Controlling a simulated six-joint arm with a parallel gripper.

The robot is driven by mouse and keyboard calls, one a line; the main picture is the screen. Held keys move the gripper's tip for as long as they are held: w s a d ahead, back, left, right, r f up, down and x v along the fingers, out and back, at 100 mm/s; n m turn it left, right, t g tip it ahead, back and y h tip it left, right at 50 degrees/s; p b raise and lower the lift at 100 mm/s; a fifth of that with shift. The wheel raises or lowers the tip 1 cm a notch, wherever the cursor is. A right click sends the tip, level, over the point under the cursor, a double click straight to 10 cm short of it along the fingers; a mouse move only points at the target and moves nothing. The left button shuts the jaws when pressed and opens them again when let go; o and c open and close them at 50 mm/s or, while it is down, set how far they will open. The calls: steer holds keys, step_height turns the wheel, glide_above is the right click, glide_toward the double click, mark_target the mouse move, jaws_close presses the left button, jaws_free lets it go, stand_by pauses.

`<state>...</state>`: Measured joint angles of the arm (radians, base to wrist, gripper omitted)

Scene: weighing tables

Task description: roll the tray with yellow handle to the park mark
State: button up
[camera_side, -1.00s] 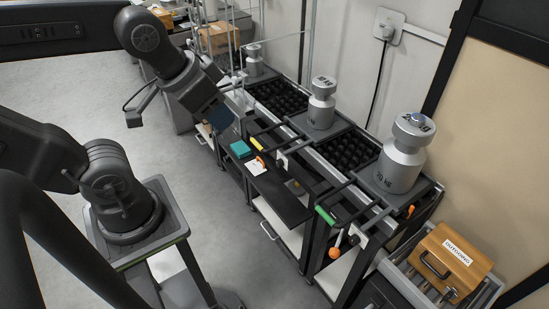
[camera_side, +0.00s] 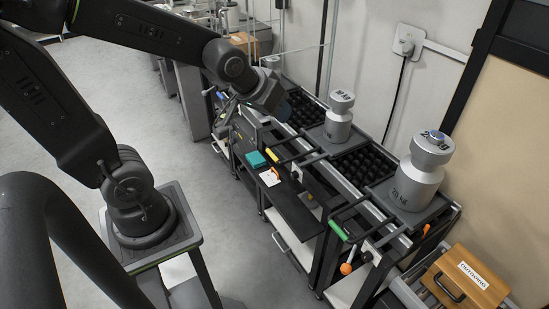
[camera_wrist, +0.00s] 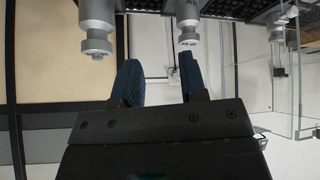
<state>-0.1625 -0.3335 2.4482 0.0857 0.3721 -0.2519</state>
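The yellow handle (camera_side: 273,155) shows in the side view at the front of the middle part of the bench. The tray it belongs to seems to be the middle one, bearing a steel weight (camera_side: 338,120); the link is hard to make out. I cannot make out the park mark.
A nearer tray with a green handle (camera_side: 338,231) bears a large weight (camera_side: 419,172). A wooden outgoing box (camera_side: 462,282) stands at lower right. Black roller beds (camera_side: 362,163) separate the weights.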

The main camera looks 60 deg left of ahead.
steer(key=w+a+f+n+t+y, duration=0.15)
steer(key=w+a+f+n, duration=0.25)
steer(key=w+a+f, duration=0.5)
steer(key=n+t+y, duration=0.3)
steer(key=n+t, duration=0.3)
steer(key=n, duration=0.8)
glide_toward(273, 156)
steer(key=x, duration=1)
steer(key=shift+w+a+f, duration=0.15)
steer(key=shift+a+f, duration=0.15)
steer(key=shift+a, duration=0.1)
steer(key=shift+c, duration=0.5)
jaws_close()
